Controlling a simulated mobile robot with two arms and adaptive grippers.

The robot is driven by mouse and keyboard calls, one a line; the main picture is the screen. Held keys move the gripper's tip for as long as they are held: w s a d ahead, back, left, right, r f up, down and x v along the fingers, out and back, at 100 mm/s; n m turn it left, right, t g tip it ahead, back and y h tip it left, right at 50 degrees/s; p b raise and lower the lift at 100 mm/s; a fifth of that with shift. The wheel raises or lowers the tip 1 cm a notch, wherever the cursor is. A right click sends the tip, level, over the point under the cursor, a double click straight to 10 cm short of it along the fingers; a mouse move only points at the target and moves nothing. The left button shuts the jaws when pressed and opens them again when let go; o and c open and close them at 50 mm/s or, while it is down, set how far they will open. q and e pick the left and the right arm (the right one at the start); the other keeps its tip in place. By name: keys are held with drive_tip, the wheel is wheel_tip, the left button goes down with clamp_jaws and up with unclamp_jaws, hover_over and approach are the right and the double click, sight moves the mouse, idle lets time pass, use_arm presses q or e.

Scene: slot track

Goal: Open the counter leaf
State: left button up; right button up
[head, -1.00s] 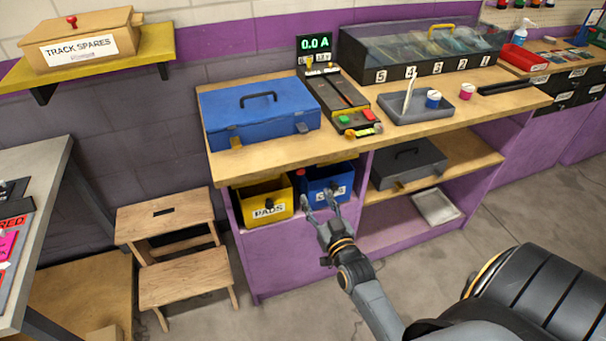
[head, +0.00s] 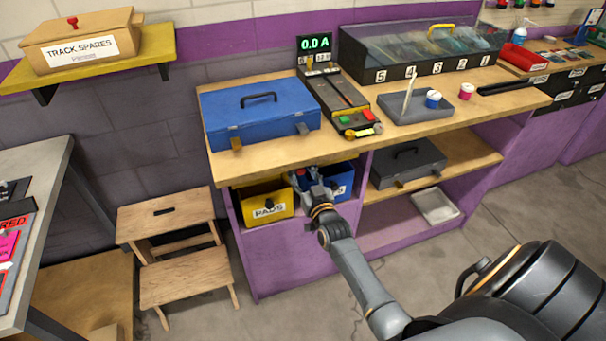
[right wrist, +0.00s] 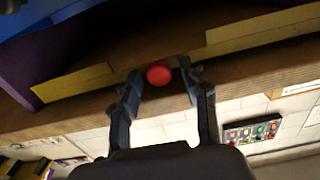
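The wooden counter top (head: 275,155) lies flat on the purple bench. I cannot tell in the head view which part of it is the leaf. My right gripper (head: 308,180) is under its front edge, in front of the blue bin (head: 342,180). In the right wrist view I see the brown underside and edge of a wooden board (right wrist: 75,117) and a round red knob (right wrist: 158,74). The right gripper (right wrist: 161,80) has its fingers spread, one on each side of the knob. I cannot tell whether they touch it. My left gripper is not in view.
A blue case (head: 258,112), a control unit (head: 340,103) and a grey tray (head: 415,112) stand on the counter. A yellow bin (head: 263,202) is beside the blue bin. A wooden step stool (head: 185,270) stands left of the bench. Floor in front is clear.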

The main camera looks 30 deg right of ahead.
clamp_jaws()
drive_tip(key=shift+s+a+p, duration=0.15)
drive_tip(key=shift+s+p, duration=0.25)
drive_tip(key=shift+s, duration=0.1)
drive_tip(key=p+v, duration=0.8)
drive_tip(key=v, duration=1.6)
drive_tip(key=shift+s+a, duration=0.2)
drive_tip(key=shift+s, duration=0.05)
drive_tip(key=shift+o, duration=1.1)
unclamp_jaws()
